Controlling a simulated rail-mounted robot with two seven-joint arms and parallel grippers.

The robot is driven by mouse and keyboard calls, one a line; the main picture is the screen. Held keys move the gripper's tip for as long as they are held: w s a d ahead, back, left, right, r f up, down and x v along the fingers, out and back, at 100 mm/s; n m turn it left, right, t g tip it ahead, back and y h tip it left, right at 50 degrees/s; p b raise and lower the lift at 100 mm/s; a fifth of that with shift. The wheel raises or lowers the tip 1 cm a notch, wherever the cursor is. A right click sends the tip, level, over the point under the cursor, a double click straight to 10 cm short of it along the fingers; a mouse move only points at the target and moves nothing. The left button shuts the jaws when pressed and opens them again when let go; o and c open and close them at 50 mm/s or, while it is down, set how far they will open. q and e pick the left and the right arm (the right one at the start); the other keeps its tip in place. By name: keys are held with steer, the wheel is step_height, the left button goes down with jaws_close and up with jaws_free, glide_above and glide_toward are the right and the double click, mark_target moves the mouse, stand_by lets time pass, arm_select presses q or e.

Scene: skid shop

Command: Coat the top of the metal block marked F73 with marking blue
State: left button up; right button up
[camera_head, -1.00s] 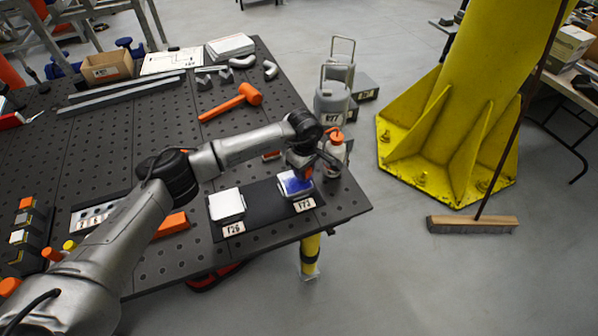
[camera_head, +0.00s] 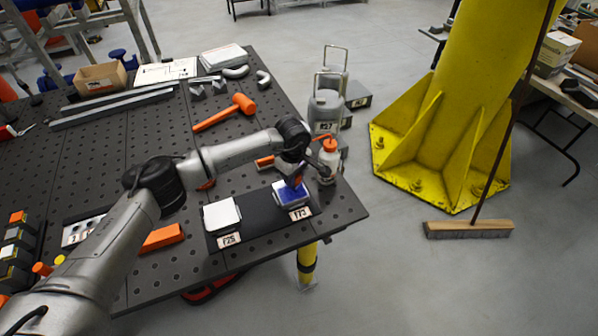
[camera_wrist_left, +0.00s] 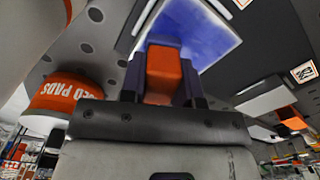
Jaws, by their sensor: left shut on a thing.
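The block marked F73 (camera_head: 284,196) sits on a black mat (camera_head: 262,220) near the table's right corner. Its top is mostly blue, with a pale rim. In the left wrist view, the blue top (camera_wrist_left: 205,35) looks uneven, paler in patches. My left gripper (camera_head: 298,178) is over the back part of this block. It is shut on an orange applicator (camera_wrist_left: 163,72), which hides part of the top. I cannot tell whether the applicator touches the block. My right gripper is not in view.
A second block (camera_head: 221,213) with a plain white top sits left on the mat. A white bottle with an orange cap (camera_head: 329,160) stands close behind the gripper. An orange mallet (camera_head: 226,112) lies farther back. A broom (camera_head: 468,229) stands on the floor at right.

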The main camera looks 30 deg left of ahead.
mark_target(279, 189)
arm_select(q)
steer(key=shift+s+a, duration=0.15)
steer(key=shift+s, duration=0.1)
steer(key=shift+s+a+p, duration=0.5)
steer(key=shift+s+a, duration=0.05)
steer(key=shift+s, duration=0.3)
steer(key=shift+s+a+p, duration=0.45)
steer(key=shift+s+a, duration=0.1)
steer(key=shift+s, duration=0.25)
steer(key=shift+s+a+f+p, duration=0.1)
steer(key=shift+s+a+p, duration=0.3)
steer(key=shift+s, duration=0.45)
steer(key=shift+a, duration=0.1)
step_height(279, 189, up, 6)
steer(key=p, duration=0.3)
steer(key=shift+p, duration=0.3)
steer(key=shift+r, duration=0.2)
